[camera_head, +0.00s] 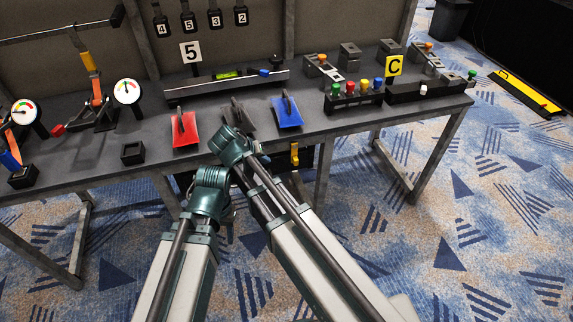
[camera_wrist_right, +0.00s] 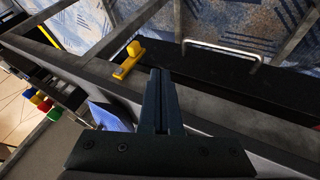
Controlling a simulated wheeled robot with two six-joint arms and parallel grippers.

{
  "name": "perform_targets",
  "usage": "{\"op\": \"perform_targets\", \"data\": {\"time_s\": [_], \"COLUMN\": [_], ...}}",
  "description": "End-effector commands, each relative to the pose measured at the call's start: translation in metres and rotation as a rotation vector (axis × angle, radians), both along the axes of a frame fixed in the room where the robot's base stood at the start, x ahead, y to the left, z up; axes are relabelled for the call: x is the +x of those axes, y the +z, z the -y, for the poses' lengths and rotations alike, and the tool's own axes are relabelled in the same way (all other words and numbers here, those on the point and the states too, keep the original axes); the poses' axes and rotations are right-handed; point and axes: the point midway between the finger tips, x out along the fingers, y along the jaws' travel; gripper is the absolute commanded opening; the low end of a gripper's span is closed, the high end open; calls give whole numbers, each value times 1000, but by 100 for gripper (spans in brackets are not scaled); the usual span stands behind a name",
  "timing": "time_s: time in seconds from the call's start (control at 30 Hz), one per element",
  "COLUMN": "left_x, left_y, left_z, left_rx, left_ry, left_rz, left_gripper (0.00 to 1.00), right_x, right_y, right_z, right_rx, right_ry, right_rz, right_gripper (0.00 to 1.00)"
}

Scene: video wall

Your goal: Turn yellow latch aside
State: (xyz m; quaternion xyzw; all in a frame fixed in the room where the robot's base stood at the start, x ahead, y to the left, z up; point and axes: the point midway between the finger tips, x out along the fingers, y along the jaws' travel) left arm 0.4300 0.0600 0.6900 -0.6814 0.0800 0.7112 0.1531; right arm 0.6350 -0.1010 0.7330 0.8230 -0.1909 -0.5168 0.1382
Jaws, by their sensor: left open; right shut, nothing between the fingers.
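The yellow latch (camera_head: 294,154) shows below the table's front edge in the head view, right of my right arm. In the right wrist view the yellow latch (camera_wrist_right: 127,62) has a raised knob and sits at the left end of a dark drawer front (camera_wrist_right: 240,82) with a silver bar handle (camera_wrist_right: 222,50). My right gripper (camera_wrist_right: 160,72) is shut and empty; its tips appear just right of the latch in that view, with no visible contact. My left gripper (camera_head: 224,212) is open, low in front of the table; its fingers are mostly hidden by the arm.
On the grey table (camera_head: 350,122) are a red plate (camera_head: 186,136), a blue plate (camera_head: 287,112) and a rack of coloured knobs (camera_head: 355,98). My two wrists are close together. Table legs flank the drawer; carpet in front is clear.

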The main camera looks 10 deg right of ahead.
Motion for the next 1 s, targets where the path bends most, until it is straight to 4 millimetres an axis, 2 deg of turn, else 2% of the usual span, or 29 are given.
{"op": "perform_targets", "data": {"time_s": [0.27,0.37,0.9,0.93,1.0], "left_x": [0,0,0,0,0], "left_y": [-3,-12,-85,-88,-80], "left_z": [0,0,0,0,0], "left_rx": [0,0,2,2,2], "left_ry": [0,0,0,-1,-1], "left_rz": [0,0,1,1,1], "left_gripper": [50,50,50,50,50], "right_x": [1,4,39,41,39], "right_y": [-3,-12,-85,-88,-80], "right_z": [1,5,45,47,60], "right_rx": [0,0,0,0,1], "right_ry": [0,-1,-1,-1,-3], "right_rz": [-1,-2,-2,-2,-2], "right_gripper": [0,0,0,0,0]}}
